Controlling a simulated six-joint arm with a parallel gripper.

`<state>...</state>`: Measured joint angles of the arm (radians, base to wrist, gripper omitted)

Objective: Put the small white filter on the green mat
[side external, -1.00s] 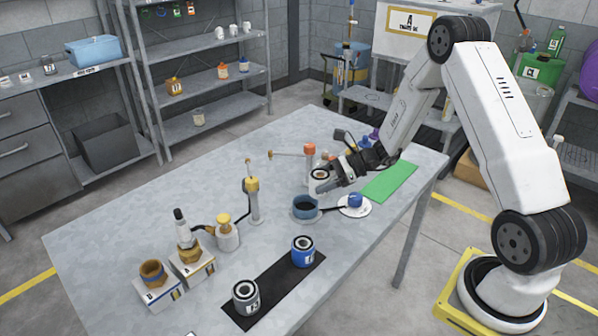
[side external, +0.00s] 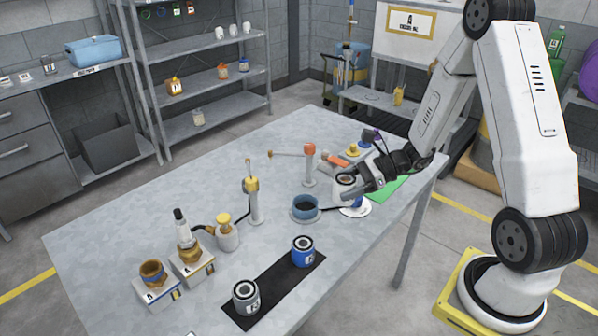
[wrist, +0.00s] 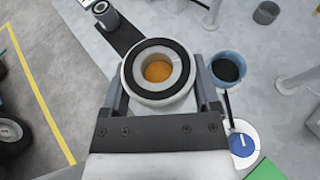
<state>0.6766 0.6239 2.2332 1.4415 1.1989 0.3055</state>
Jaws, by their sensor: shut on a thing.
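The small white filter (wrist: 128,87) has a black ring on top and an orange inside, and it sits between my two fingers in the wrist view. It also shows in the side view (side external: 346,179). My gripper (side external: 350,189) is shut on it and holds it over the table, beside the white saucer and left of the mat. The green mat (side external: 391,188) lies at the table's right edge, partly hidden by my gripper. A corner of the mat shows at the bottom right of the wrist view (wrist: 265,170).
A white saucer with a blue item (wrist: 241,144) and a blue cup (side external: 305,206) stand close by. An orange-topped post (side external: 309,165) stands behind. A black mat (side external: 273,287) holds a blue can (side external: 302,252) and a grey can (side external: 246,297).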

